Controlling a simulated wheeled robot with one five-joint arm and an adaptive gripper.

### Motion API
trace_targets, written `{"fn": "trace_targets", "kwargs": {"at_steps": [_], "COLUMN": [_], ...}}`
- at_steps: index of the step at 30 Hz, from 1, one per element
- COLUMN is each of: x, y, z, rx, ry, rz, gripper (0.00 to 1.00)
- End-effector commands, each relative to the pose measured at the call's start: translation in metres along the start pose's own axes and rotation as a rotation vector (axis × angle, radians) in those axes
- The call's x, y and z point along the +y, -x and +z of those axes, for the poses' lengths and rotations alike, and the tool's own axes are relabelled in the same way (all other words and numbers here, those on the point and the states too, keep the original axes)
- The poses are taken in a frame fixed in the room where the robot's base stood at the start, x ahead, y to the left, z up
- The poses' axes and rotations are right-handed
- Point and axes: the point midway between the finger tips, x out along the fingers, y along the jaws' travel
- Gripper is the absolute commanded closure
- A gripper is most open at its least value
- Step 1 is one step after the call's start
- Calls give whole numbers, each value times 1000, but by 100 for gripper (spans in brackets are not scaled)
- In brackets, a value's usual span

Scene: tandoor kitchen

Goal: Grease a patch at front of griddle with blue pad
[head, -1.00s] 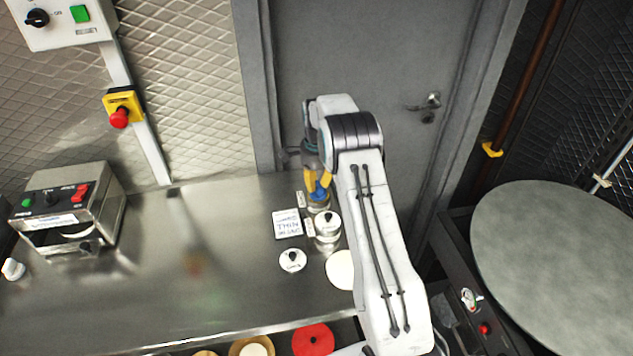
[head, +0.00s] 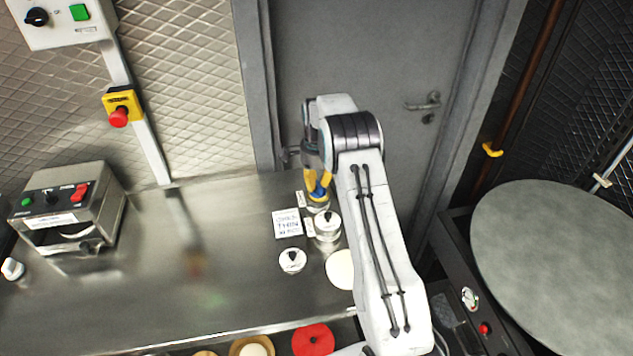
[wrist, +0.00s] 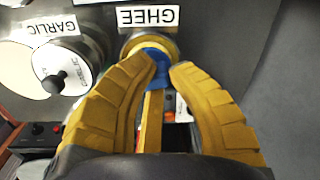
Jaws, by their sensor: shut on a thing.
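My gripper (head: 317,178) is over the back right part of the steel counter. In the wrist view its yellow fingers (wrist: 167,72) are shut on the blue pad (wrist: 154,56), which has a light wooden handle (wrist: 152,122). The pad is at the mouth of the round container behind the GHEE label (wrist: 148,17). I cannot tell how deep the pad sits in it. The griddle (head: 565,270) is a large round grey plate at the right in the head view, well away from my gripper, with its top bare.
A GARLIC container (wrist: 70,65) with a knobbed lid stands beside the ghee one. A loose lid (head: 292,260), a white card (head: 287,223) and a pale disc (head: 340,270) are near. A steel control box (head: 68,210) stands at left. The counter's middle is clear.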

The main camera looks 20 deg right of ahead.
Motion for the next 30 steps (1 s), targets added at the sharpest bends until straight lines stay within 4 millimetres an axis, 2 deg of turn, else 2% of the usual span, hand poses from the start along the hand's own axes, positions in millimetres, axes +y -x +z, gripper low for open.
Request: {"fn": "trace_targets", "kwargs": {"at_steps": [13,30], "x": [1,-2], "y": [0,39], "z": [0,0], "rx": [-1,0], "ry": [0,0], "rz": [3,0], "gripper": [100,100]}}
